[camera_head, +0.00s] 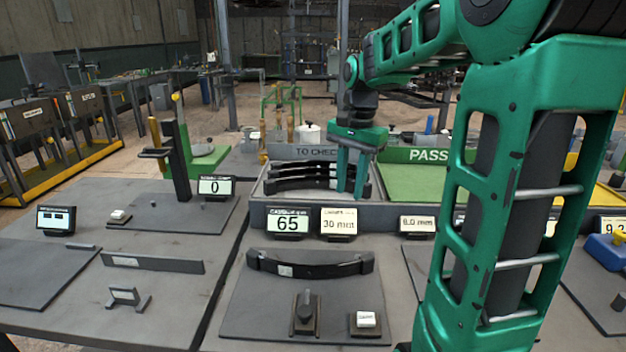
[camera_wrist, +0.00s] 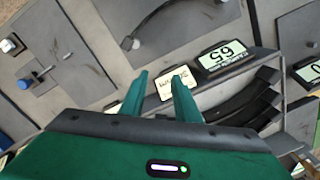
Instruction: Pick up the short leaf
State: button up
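Several dark curved leaves (camera_head: 300,178) lie in the grey "TO CHECK" tray (camera_head: 330,214); their ends are partly hidden by my gripper. They also show in the wrist view (camera_wrist: 243,108), right of my fingers. Another dark curved leaf (camera_head: 325,266) with a pale label rests on the plate in front of the tray. I cannot tell which leaf is the short one. My gripper (camera_head: 350,192) points down at the tray's right end, beside the leaves. Its two green fingers (camera_wrist: 160,77) are apart with nothing between them.
Displays reading 65 (camera_head: 288,222) and 30 mm (camera_head: 339,223) stand along the tray's front. A green "PASS" tray (camera_head: 408,180) adjoins on the right. A dark post (camera_head: 176,160) rises at left.

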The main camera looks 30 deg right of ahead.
jog(key=w+d+r+m+t+y, duration=0.15)
jog(key=w+d+m, duration=0.35)
jog(key=w, duration=0.6)
jog(key=w+d+r+m+y, duration=0.2)
jog(key=w+d+m, duration=0.3)
jog(key=w, duration=0.5)
jog(key=shift+t, duration=0.25)
jog(key=shift+x, duration=5.15)
jog(key=shift+w+r, duration=0.1)
grip_shut()
